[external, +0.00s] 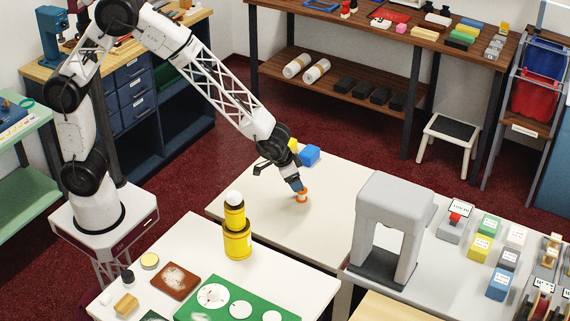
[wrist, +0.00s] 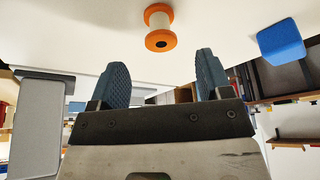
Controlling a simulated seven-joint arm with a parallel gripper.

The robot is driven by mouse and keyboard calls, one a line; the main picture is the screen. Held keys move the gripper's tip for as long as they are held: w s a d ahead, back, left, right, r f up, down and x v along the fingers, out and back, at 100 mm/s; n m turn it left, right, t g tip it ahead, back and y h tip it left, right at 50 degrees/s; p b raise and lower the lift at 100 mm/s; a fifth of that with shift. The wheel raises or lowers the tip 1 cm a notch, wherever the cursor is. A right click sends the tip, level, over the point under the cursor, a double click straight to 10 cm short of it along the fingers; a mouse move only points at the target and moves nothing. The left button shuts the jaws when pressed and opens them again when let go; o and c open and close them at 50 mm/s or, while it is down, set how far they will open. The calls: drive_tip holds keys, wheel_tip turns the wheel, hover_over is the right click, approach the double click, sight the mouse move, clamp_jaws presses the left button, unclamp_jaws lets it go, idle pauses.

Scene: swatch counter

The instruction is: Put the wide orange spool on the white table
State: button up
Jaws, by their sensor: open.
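An orange spool (external: 301,197) with a pale core stands on the white table (external: 250,210), right at the end of my arm. In the wrist view the spool (wrist: 159,22) shows its two orange flanges, just beyond the fingertips and roughly centred between them. My gripper (external: 297,187) is above the spool in the external view. In the wrist view my gripper (wrist: 160,67) has its two blue-grey fingers apart, with nothing between them. Whether the fingertips touch the spool cannot be told from the external view.
A yellow canister stack (external: 237,240) stands front left. A grey arch-shaped machine (external: 395,215) stands right. The table's left part is clear.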

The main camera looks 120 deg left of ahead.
sight(302, 192)
drive_tip(key=shift+x, duration=1)
drive_tip(key=shift+x, duration=2.6)
drive_tip(key=c, duration=1.1)
drive_tip(key=shift+r, duration=0.15)
